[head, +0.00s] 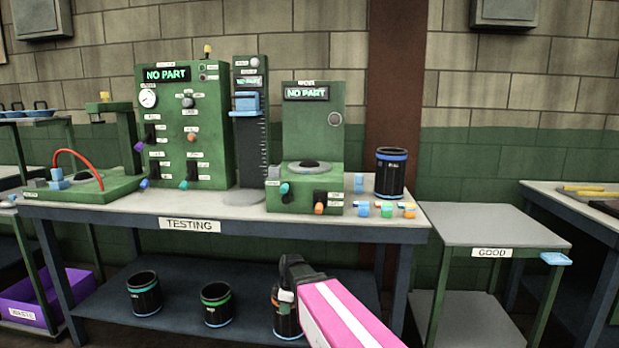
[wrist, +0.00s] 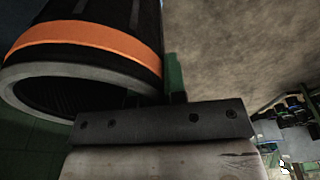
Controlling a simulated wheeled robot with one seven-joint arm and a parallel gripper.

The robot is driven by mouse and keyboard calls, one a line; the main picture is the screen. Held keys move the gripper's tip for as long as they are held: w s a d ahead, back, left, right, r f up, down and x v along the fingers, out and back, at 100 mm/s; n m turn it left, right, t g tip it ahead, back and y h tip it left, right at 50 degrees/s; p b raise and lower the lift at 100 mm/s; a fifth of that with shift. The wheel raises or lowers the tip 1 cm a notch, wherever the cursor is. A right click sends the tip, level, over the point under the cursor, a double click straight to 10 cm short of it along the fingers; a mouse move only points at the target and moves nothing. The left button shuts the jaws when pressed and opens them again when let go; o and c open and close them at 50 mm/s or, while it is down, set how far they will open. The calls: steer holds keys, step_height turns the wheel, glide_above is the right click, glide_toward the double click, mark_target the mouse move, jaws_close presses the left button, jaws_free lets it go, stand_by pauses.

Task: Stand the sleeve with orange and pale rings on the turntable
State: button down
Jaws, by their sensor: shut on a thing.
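My gripper (head: 287,283) is at the front of the testing bench, low near the lower shelf, at the end of my pink and white arm. It is shut on a black sleeve (head: 285,318) with an orange ring, partly hidden by my arm. In the wrist view this sleeve (wrist: 90,42) fills the upper left, its wide orange ring beside a grey-rimmed open end; the pale ring is not clear. A round plate with a dark hub, which looks like the turntable (head: 291,169), sits on the right green tester (head: 310,120) and is empty. That tester's display reads NO PART.
A blue-ringed sleeve (head: 391,175) stands at the bench's right end, beside small coloured blocks (head: 388,210). Two more sleeves (head: 144,293) (head: 216,303) stand on the lower shelf (head: 185,325). A taller tester (head: 185,120) and height gauge (head: 250,120) stand left. The GOOD table (head: 490,222) is clear.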

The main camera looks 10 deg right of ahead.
steer(key=d+r+m, duration=0.3)
steer(key=r+m, duration=0.1)
steer(key=r, duration=0.3)
steer(key=d+r+m+h, duration=0.1)
steer(key=d+r+m, duration=0.1)
steer(key=r+m, duration=0.3)
steer(key=s+d+r+m+t, duration=0.1)
steer(key=d+r+m, duration=0.2)
steer(key=r, duration=0.7)
steer(key=shift+d+r+m+h, duration=0.35)
steer(key=shift+m+h, duration=0.05)
steer(key=shift+m, duration=0.8)
steer(key=shift+s, duration=0.1)
